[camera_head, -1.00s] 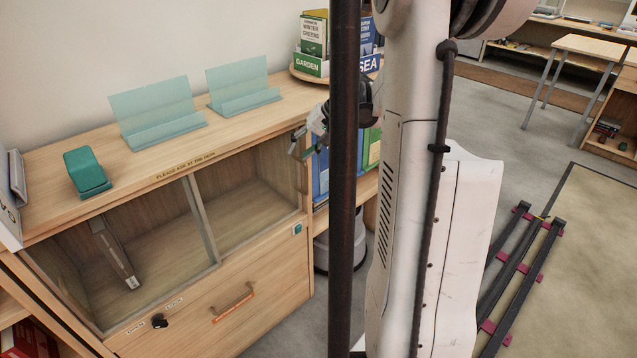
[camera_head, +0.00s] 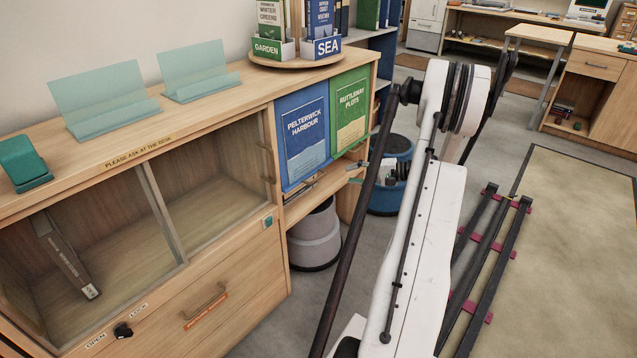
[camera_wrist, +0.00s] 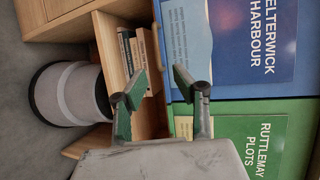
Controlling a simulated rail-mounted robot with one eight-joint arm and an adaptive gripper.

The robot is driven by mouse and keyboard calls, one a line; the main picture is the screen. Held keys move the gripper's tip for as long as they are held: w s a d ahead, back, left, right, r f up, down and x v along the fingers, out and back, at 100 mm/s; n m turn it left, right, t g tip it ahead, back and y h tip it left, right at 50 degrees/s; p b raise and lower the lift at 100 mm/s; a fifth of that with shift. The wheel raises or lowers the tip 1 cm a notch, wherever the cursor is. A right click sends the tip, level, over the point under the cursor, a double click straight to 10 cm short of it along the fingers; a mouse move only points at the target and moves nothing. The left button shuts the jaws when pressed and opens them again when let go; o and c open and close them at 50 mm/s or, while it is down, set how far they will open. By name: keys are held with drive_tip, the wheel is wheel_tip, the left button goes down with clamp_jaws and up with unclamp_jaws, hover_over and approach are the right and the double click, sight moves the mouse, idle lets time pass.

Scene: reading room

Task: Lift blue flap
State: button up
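The blue flap (camera_head: 303,133), labelled "Pelterwick Harbour", hangs closed over the upper part of the shelf bay right of the glass-fronted cabinet. It also fills the upper right of the wrist view (camera_wrist: 205,45). The green flap (camera_head: 350,108), "Ruttlemay Plots", hangs beside it and also shows in the wrist view (camera_wrist: 240,125). My gripper (camera_head: 357,172) is low in front of the bay, near the green flap's lower edge. In the wrist view my gripper (camera_wrist: 155,97) has its fingers apart with nothing between them. Whether a fingertip touches a flap cannot be told.
A rotating book stand (camera_head: 295,60) is on the cabinet top. A rack of dark rails (camera_head: 490,255) lies to the right.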

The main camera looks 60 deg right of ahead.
sight(319, 178)
drive_tip(key=shift+t, duration=0.3)
drive_tip(key=b+x, duration=0.1)
drive_tip(key=x, duration=0.3)
drive_tip(key=b+x, duration=0.1)
drive_tip(key=x, duration=0.3)
drive_tip(key=f+b+x, duration=0.1)
drive_tip(key=b+x, duration=0.1)
drive_tip(key=x, duration=0.3)
drive_tip(key=shift+s+d, duration=0.15)
clamp_jaws()
